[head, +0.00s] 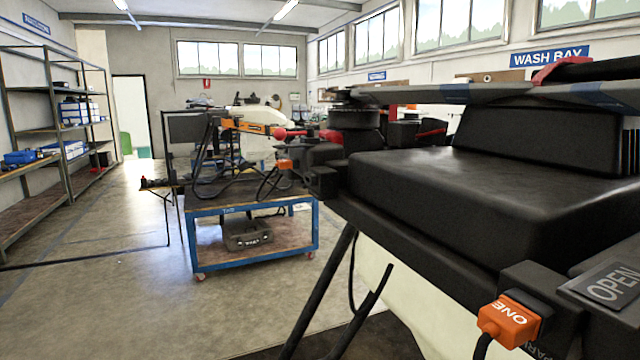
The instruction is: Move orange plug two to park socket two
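A large black drone body (450,190) fills the right of the head view. An orange plug marked ONE (510,322) sits at a black block on its near edge, with a black cable running down from it. A second, smaller orange plug (285,164) shows farther along the drone at its left end, with a black cable hanging below. Its marking is too small to read, so I cannot tell if it is plug two. Part of a label below plug ONE is cut off. I cannot pick out park socket two. My gripper is not in view.
A panel marked OPEN (612,285) is beside plug ONE. Black legs and a pale tank (400,310) are under the drone. A blue cart (250,206) stands beyond, with a grey box on its lower shelf. Shelves (55,130) line the left wall. The floor (120,290) at left is mostly clear.

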